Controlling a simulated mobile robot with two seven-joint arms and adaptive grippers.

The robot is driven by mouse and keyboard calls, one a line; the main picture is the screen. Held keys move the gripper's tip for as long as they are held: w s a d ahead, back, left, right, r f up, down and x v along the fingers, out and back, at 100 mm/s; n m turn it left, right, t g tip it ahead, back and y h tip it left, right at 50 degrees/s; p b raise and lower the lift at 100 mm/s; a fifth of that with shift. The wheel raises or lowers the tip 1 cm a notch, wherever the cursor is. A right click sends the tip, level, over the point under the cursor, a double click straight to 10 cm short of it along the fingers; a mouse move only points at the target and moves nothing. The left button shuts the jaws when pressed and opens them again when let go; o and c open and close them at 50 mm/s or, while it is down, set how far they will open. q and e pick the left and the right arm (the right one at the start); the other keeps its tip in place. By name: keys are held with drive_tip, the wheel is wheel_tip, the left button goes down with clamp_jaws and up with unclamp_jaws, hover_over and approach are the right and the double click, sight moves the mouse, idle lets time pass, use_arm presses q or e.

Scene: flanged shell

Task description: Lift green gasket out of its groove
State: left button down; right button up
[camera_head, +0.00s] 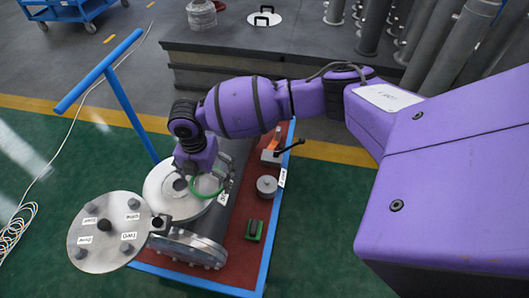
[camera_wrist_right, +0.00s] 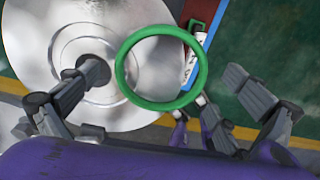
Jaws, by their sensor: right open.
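The green gasket (camera_head: 206,198) is a thin ring at the right edge of the pale round shell face (camera_head: 161,190). My right gripper (camera_head: 203,172) is over the shell, pointing down. In the wrist view its fingers (camera_wrist_right: 165,74) are spread apart, one on each side of the gasket, with no clear contact. My left gripper is not in view.
A round cover with labels (camera_head: 106,236) stands open at front left beside a flanged part (camera_head: 188,248). The red bench top (camera_head: 240,273) carries a grey knob-like part (camera_head: 267,186), a green-black block (camera_head: 254,230) and a black lever (camera_head: 290,147). A blue T-bar (camera_head: 121,100) rises at left.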

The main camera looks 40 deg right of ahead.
drive_tip(key=shift+r, duration=0.1)
drive_tip(key=c, duration=1.3)
drive_tip(key=shift+s, duration=0.1)
drive_tip(key=c, duration=0.4)
drive_tip(key=shift+c, duration=0.2)
drive_tip(key=shift+s, duration=0.15)
